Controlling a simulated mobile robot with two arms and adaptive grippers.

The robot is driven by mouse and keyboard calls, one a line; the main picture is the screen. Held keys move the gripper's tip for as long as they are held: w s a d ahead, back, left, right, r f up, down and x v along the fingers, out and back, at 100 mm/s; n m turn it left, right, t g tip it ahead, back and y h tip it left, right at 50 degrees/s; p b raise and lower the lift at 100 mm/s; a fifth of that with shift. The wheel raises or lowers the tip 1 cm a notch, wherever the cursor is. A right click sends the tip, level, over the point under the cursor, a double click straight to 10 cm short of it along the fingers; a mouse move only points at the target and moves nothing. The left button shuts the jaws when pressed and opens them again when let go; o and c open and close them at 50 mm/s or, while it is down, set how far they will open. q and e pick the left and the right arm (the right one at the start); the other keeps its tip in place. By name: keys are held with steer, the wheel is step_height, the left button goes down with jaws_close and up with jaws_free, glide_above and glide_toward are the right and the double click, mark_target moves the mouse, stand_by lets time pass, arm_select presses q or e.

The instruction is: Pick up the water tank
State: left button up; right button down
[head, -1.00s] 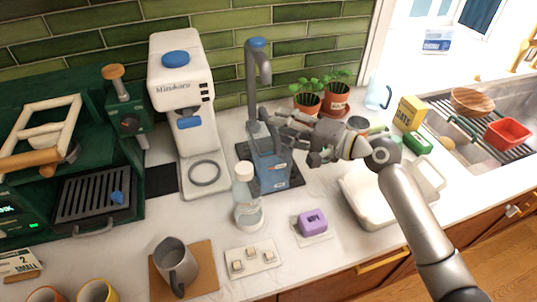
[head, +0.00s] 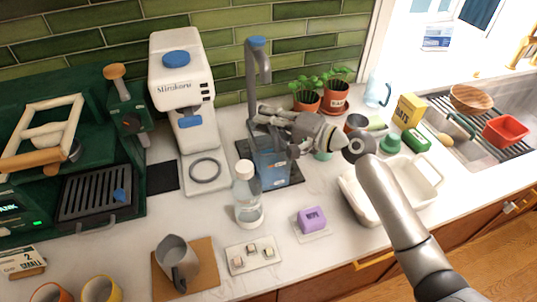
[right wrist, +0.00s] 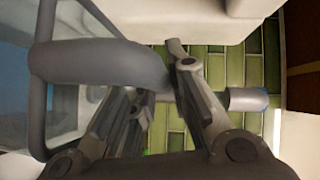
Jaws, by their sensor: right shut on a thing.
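The water tank (head: 272,168) is a clear, bluish container standing on a dark base below a grey column with a blue top. My right gripper (head: 262,118) reaches it from the right, at the top of the tank. In the right wrist view the tank's grey handle (right wrist: 100,62) fills the left side, with the bluish wall (right wrist: 15,70) beyond it. There the right gripper (right wrist: 160,85) is shut on the handle; its exact contact is partly hidden. The tank looks upright, and I cannot tell whether it is off the base. My left gripper is not in view.
A white coffee machine (head: 182,80) stands left of the tank. A clear bottle (head: 248,195) and a purple block (head: 312,218) are in front. Potted plants (head: 335,95) are behind to the right. A white bin (head: 405,190) sits under my right arm.

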steer(key=shift+w+r, duration=0.1)
steer(key=shift+r, duration=0.05)
steer(key=shift+r, duration=0.1)
stand_by(0.3)
